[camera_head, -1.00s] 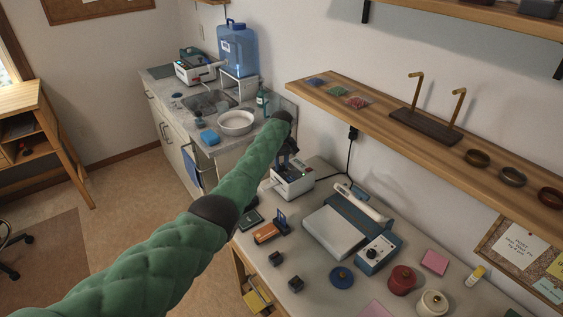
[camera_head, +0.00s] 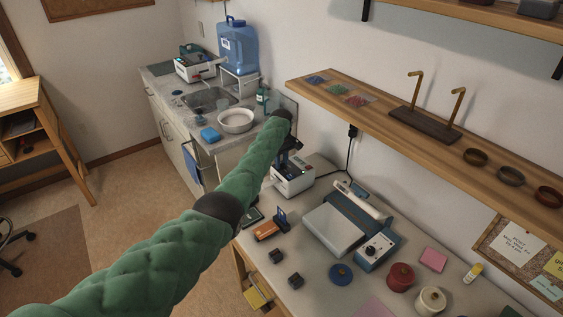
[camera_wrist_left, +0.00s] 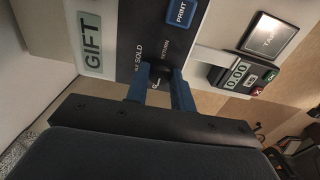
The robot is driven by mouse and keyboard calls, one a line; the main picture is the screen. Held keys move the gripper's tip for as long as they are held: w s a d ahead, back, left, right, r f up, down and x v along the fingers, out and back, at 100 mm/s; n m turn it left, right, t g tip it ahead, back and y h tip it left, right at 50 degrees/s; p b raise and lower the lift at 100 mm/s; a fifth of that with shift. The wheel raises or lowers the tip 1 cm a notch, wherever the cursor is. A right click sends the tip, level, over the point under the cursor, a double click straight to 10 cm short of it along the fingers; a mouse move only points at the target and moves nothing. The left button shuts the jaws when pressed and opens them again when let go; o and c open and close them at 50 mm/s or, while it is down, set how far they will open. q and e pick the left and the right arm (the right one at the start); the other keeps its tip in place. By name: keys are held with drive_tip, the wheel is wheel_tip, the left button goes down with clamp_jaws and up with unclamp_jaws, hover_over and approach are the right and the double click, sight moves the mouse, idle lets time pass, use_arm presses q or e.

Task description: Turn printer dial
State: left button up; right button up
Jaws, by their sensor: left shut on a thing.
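The printer (camera_head: 294,184) is a pale box at the far left end of the bench, partly hidden by my left arm and gripper. In the left wrist view its dark panel shows the words SOLD and RETURN, a blue PRINT button (camera_wrist_left: 181,11) and a GIFT label (camera_wrist_left: 91,42). My left gripper (camera_head: 288,158) is over the printer. In the left wrist view its blue fingers (camera_wrist_left: 160,82) are shut on the dark dial (camera_wrist_left: 159,72), one on each side. The dial's pointer direction is mostly hidden. My right gripper is not in view.
A small card terminal (camera_wrist_left: 240,76) is beside the printer panel. A wooden shelf (camera_head: 430,135) overhangs the bench's back.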

sight(282, 163)
use_arm(q)
drive_tip(key=o, duration=1)
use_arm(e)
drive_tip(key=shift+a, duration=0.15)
use_arm(q)
drive_tip(key=shift+r, duration=0.45)
wheel_tip(282, 163, up, 6)
drive_tip(key=b, duration=0.2)
drive_tip(key=shift+f+b, duration=0.1)
drive_tip(key=shift+b, duration=0.2)
drive_tip(key=shift+r, duration=0.5)
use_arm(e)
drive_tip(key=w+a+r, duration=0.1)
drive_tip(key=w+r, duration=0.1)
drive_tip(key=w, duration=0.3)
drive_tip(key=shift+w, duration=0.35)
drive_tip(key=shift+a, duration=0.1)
